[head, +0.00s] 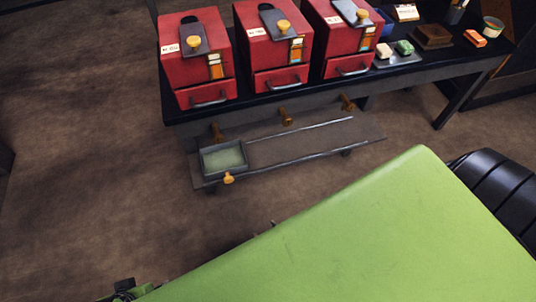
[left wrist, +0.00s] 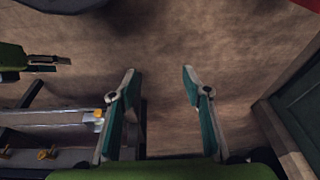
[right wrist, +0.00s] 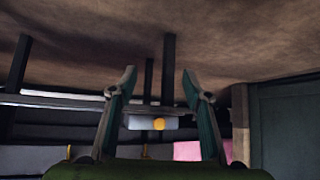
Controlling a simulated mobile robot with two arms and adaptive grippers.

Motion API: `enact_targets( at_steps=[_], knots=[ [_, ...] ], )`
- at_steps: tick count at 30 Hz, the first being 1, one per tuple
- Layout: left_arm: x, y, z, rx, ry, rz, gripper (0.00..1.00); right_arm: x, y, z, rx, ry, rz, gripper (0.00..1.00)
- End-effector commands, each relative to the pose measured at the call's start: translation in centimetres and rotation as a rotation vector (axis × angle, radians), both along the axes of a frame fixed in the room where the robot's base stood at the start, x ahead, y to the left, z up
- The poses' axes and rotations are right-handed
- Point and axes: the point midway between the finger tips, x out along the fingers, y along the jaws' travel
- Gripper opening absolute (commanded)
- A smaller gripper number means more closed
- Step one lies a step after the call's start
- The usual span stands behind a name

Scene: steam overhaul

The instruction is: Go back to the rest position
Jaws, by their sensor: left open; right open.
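My left gripper (left wrist: 159,72) is open in the left wrist view. Its two teal-lined fingers stand apart with only brown floor between them. My right gripper (right wrist: 158,72) is open in the right wrist view, with nothing held between its fingers. A shallow grey tray (right wrist: 140,122) with an orange knob appears behind the gap, apart from the fingers. In the head view my large lime-green arm cover hides most of the lower right. Only small dark gripper parts show beyond its edges there.
A dark bench (head: 262,105) carries red boxes (head: 200,65), soap-like blocks (head: 404,47) and small items. The tray also shows in the head view (head: 206,167), on a low wheeled shelf (head: 300,150) under the bench. Brown floor left of the bench is clear.

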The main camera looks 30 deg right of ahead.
Motion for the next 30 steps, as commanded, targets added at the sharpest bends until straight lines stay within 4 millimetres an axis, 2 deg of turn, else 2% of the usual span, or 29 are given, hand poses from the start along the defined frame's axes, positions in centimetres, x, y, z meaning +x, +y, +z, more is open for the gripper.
enact_targets(
  at_steps=[11,14,17,23,26,30],
  knots=[
    [0.0,0.0,-0.1,0.000,0.001,0.000,0.44,0.0,0.0,0.0,0.000,-0.001,0.000,0.45],
    [0.1,0.0,-0.9,0.001,0.007,-0.001,0.44,-0.4,0.0,-0.2,-0.001,0.013,0.005,0.45],
    [0.2,-0.1,-3.1,0.001,0.020,-0.002,0.44,-1.7,-0.1,-0.7,-0.003,0.051,0.016,0.45],
    [-0.8,-0.1,-10.6,0.004,0.060,-0.008,0.44,-6.1,-0.5,-2.5,-0.010,0.183,0.049,0.45],
    [-2.1,0.1,-14.3,0.006,0.078,-0.012,0.44,-8.6,-1.0,-3.4,-0.019,0.254,0.061,0.45],
    [-4.7,0.4,-19.0,0.009,0.104,-0.017,0.44,-12.2,-1.9,-4.4,-0.034,0.354,0.075,0.45]
  ],
)
